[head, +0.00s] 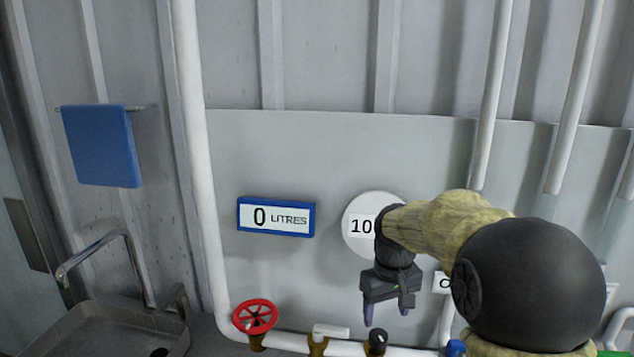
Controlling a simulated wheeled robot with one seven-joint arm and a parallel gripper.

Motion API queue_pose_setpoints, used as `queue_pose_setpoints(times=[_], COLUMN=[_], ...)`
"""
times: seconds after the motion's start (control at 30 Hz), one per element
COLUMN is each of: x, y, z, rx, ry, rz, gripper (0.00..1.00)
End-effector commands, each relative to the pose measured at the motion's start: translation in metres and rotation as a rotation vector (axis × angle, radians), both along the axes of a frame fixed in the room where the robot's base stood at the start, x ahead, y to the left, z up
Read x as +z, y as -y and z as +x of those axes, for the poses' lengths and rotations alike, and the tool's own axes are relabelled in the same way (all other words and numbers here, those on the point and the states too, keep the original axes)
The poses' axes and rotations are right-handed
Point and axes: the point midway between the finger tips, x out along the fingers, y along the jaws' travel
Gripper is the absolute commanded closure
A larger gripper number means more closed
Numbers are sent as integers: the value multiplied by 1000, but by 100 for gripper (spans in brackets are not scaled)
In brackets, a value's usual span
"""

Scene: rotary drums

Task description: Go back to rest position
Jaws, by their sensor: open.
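My gripper (387,308) hangs fingers down in front of the grey wall panel, in the lower right middle of the head view. Its two purple fingers are apart, with nothing seen between them. My arm reaches in from the right and hides part of a white round dial (358,214) marked "10"; the rest of its marking is covered. A blue-framed display (276,217) reading "0 LITRES" is on the panel to the left of the dial. My gripper appears above the pipe and its fittings, apart from them.
A red valve wheel (255,316), a white-handled valve (331,331) and a black knob (377,338) sit along the low white pipe (287,341). A sink (108,327) with a tap (103,257) stands lower left. A blue towel (102,146) hangs on the wall.

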Motion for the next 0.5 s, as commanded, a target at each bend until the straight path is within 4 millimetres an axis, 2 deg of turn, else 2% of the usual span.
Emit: queue_pose_setpoints(times=[0.5], x=[-67], y=[4], z=[-105], rx=[-181], ry=[96], rz=[38], gripper=[36])
